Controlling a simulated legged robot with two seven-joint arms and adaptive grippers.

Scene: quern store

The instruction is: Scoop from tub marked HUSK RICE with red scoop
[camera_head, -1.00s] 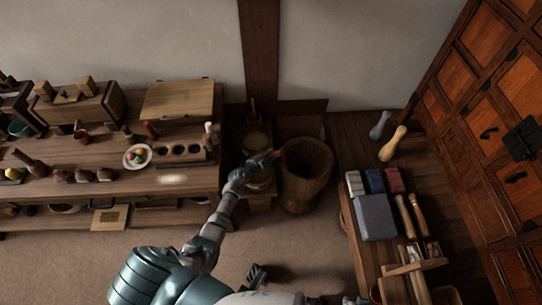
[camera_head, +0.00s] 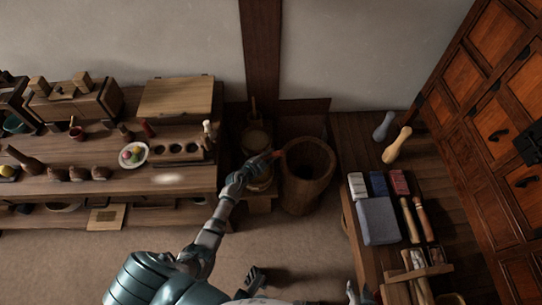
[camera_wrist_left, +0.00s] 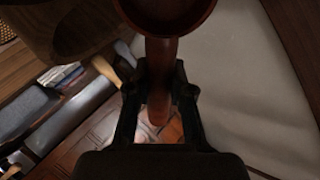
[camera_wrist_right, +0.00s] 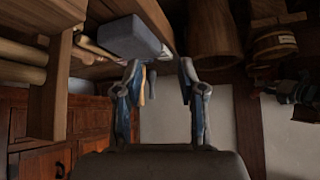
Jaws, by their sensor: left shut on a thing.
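My left gripper (camera_head: 262,166) is shut on the red scoop, beside the tall wooden mortar. In the left wrist view the scoop (camera_wrist_left: 160,85) has its handle between the fingers and its round bowl at the top edge. Two tubs stand left of the mortar: a rear tub (camera_head: 256,139) with pale contents, and a front tub (camera_head: 261,185) partly hidden by my gripper. The right wrist view shows a wooden tub with a pale label (camera_wrist_right: 277,41), its writing too small to read. My right gripper (camera_wrist_right: 160,65) is open and empty.
The mortar (camera_head: 307,172) stands close right of the tubs. A left bench (camera_head: 110,188) holds a plate of coloured balls and several wooden tools. A right bench (camera_head: 375,266) carries a grey block (camera_head: 377,219), brushes and rollers. Floor between the benches is open.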

